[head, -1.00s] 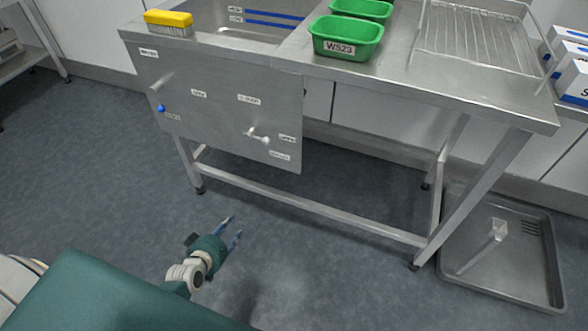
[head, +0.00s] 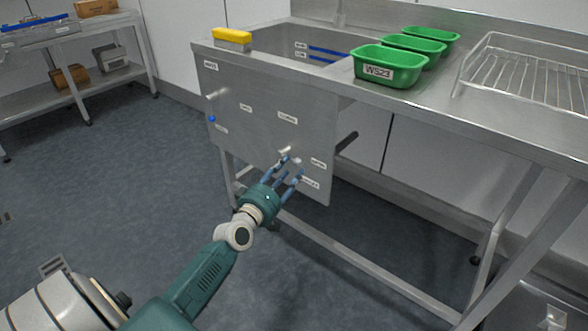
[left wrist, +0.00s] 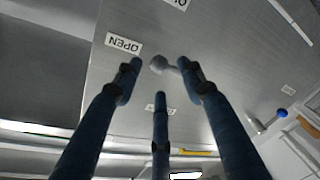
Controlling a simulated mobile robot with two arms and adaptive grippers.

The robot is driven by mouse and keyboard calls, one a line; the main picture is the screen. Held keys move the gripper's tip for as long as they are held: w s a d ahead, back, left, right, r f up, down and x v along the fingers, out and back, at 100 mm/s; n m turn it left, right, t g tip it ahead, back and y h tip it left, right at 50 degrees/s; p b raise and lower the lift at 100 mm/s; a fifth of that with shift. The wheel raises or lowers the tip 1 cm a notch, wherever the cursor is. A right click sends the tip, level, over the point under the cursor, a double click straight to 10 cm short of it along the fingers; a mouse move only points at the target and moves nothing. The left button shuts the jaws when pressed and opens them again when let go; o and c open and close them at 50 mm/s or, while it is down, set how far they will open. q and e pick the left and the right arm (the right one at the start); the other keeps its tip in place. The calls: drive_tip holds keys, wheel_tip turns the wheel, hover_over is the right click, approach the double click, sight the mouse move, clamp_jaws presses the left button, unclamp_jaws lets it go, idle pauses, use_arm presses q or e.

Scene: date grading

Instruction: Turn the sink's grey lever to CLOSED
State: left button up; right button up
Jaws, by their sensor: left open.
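The grey lever (head: 287,153) sits on the sink's steel front panel (head: 255,125). A second label (left wrist: 160,108) is partly covered by the middle finger and unreadable. My left gripper (head: 285,175) is open, its three fingers pointing at the panel around the lever. The fingers (left wrist: 160,80) look spread and empty; I cannot tell whether one touches the lever. The lever's base is partly hidden by a finger. My right gripper is not in view.
A blue-tipped handle (head: 211,118) sticks out at the panel's left. A shelf unit (head: 75,85) is at the back left. The floor left of the sink is clear.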

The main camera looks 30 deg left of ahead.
sight(295, 164)
use_arm(q)
drive_tip(key=shift+w+a+f+b, duration=0.1)
drive_tip(key=shift+w+b, duration=0.05)
drive_tip(key=shift+w, duration=0.7)
drive_tip(key=shift+w+a+b, duration=0.1)
drive_tip(key=shift+w+b, duration=0.05)
drive_tip(key=shift+w, duration=0.65)
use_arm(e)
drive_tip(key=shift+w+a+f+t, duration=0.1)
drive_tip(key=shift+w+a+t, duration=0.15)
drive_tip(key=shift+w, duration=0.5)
use_arm(q)
clamp_jaws()
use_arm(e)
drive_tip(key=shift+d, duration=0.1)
